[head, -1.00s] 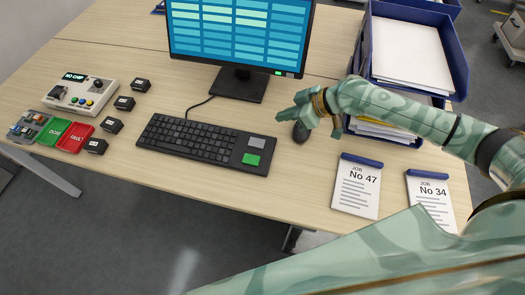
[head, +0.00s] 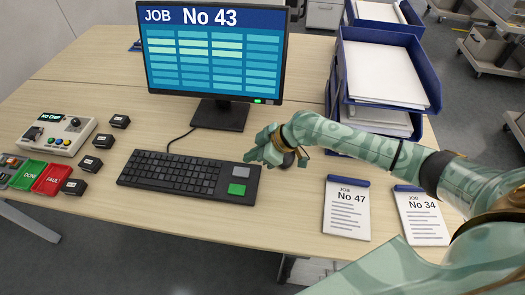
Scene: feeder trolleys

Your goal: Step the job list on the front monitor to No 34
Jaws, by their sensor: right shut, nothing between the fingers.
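The front monitor (head: 213,60) stands at the back of the desk and reads "JOB No 43" above a grid of rows. The black keyboard (head: 180,172) lies in front of it, with a large grey key (head: 241,172) and a large green key (head: 237,189) at its right end. My right gripper (head: 251,160) is shut and empty, just behind the grey key at the keyboard's right end. I cannot tell whether it touches the keyboard. Job sheets No 47 (head: 347,212) and No 34 (head: 422,218) lie at the right front. My left gripper is not in view.
Blue paper trays (head: 388,95) stand at the right back. A tester box (head: 57,133), several small black blocks, and green and red bins (head: 51,180) stand at the left.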

